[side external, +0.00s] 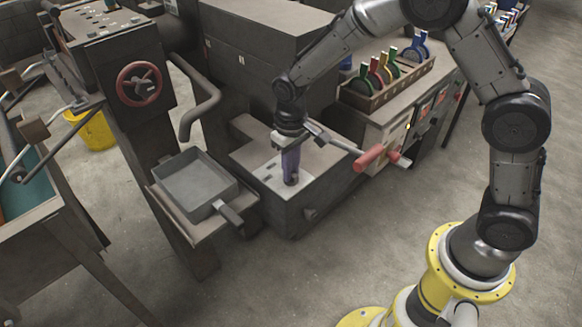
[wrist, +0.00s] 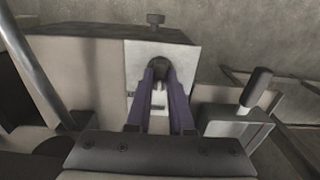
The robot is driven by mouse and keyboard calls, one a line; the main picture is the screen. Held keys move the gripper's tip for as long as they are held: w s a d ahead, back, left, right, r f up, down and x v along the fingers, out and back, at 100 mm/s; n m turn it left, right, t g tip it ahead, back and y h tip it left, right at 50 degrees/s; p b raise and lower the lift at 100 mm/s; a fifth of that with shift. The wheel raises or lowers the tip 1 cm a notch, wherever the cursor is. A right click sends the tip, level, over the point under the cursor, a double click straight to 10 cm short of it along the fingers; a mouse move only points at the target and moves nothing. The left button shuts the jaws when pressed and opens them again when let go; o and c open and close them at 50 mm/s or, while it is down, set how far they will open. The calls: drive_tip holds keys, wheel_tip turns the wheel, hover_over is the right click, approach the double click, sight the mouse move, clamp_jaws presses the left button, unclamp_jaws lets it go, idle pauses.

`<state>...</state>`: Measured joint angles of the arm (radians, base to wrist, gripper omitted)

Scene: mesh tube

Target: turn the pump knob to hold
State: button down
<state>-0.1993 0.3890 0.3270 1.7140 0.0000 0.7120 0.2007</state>
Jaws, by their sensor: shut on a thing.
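The pump knob (wrist: 159,68) is a small dark round part on a light plate (wrist: 137,62) on top of a grey metal box (wrist: 75,55). My gripper (wrist: 158,72) has two purple fingers, and their tips are closed on the knob from both sides. In the side external view my gripper (side external: 290,179) points straight down onto the pale top of the box (side external: 278,212). There its fingers hide the knob. I cannot read any marking on the plate or tell which setting the knob points to.
A red-handled lever (side external: 369,157) sticks out right of my gripper. A grey square pan (side external: 195,184) stands to the left, below a red handwheel (side external: 138,84). A rack of coloured tags (side external: 385,75) is behind. A small side knob (side external: 311,214) sits on the box. Front floor is clear.

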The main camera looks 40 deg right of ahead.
drive_tip(key=c, duration=0.8)
unclamp_jaws()
drive_tip(key=shift+r, duration=0.1)
wheel_tip(320, 180, up, 14)
